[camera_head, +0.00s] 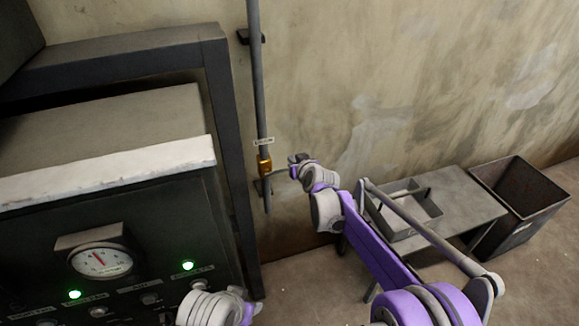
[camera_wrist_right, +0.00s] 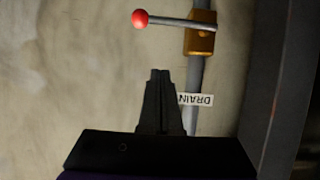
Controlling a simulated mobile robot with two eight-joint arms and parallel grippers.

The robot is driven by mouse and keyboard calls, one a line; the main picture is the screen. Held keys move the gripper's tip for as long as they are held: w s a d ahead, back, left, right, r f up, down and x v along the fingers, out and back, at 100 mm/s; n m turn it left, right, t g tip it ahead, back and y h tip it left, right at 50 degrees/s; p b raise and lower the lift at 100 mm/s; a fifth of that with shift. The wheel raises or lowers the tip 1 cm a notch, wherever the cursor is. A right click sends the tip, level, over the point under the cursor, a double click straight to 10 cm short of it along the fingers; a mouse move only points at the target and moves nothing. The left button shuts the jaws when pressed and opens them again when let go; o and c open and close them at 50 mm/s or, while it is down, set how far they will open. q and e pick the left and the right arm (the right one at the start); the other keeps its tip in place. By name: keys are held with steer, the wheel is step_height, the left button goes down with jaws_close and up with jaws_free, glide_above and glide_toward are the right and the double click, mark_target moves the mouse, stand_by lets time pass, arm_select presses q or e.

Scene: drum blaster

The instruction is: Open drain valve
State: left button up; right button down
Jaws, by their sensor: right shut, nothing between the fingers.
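The drain valve is a brass body (camera_head: 264,165) on a grey vertical pipe (camera_head: 258,80), under a small white label. In the right wrist view, the brass valve (camera_wrist_right: 201,33) has a grey lever (camera_wrist_right: 172,22) that sticks out sideways and ends in a red ball (camera_wrist_right: 140,18). The DRAIN label (camera_wrist_right: 196,99) reads upside down there. My right gripper (camera_wrist_right: 160,73) is shut and empty, apart from the lever in that view. In the head view my right gripper (camera_head: 297,158) is just right of the valve; the red ball cannot be made out there.
A dark machine cabinet with a gauge (camera_head: 100,261) and green lights (camera_head: 188,265) stands at the left, with a dark frame (camera_head: 228,130) beside the pipe. A low grey table (camera_head: 463,200) with a tray and a dark bin (camera_head: 522,205) stand at the right. The wall is close behind.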

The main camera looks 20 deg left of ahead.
mark_target(282, 171)
steer(key=w+a+f, duration=0.2)
steer(key=w+f, duration=0.1)
steer(key=f, duration=0.3)
stand_by(0.6)
steer(key=shift+w+d+f, duration=0.1)
steer(key=shift+f, duration=0.15)
